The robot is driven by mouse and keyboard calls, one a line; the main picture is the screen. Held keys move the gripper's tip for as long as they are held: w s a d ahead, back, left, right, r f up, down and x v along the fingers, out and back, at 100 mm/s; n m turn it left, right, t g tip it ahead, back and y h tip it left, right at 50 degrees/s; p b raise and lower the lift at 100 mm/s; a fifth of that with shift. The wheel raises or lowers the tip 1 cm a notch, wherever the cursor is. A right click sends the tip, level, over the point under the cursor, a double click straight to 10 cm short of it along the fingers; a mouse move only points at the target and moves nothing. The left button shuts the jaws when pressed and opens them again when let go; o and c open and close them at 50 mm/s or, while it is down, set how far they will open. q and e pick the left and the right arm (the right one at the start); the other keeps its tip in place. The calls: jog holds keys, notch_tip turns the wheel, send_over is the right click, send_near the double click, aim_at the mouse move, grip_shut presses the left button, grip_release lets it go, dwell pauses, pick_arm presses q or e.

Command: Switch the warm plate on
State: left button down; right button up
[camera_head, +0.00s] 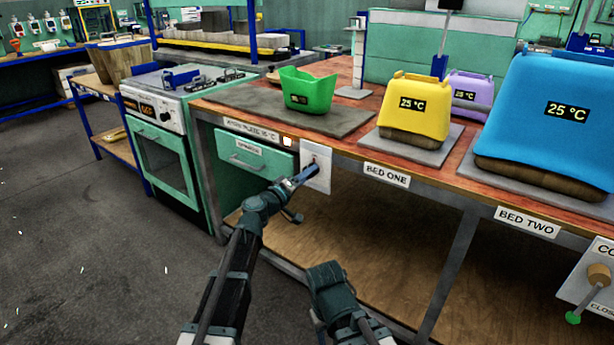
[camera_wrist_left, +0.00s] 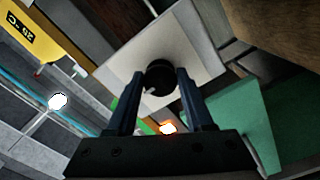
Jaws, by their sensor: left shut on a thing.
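The warm plate (camera_head: 238,103) is a flat grey slab on the bench top, with a temperature label on the bench edge below it. A white switch panel (camera_head: 318,181) is on the bench front, right of the drawer. My left gripper (camera_head: 308,174) is at this panel. In the left wrist view its two fingers (camera_wrist_left: 160,97) are closed around the dark round knob (camera_wrist_left: 159,77), which stands out from the white panel (camera_wrist_left: 194,44). The fingers partly hide the knob. A small lamp (camera_wrist_left: 168,128) glows orange-white near the fingers. My right gripper does not show.
A green bin (camera_head: 308,92) stands on the warm plate. A green drawer (camera_head: 250,158) and an oven (camera_head: 160,150) are left. A wooden shelf (camera_head: 385,270) lies below the bench.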

pick_arm(q)
jog(key=shift+c, duration=1.5)
grip_release()
jog(key=v, duration=1.4)
jog(key=shift+d, duration=0.1)
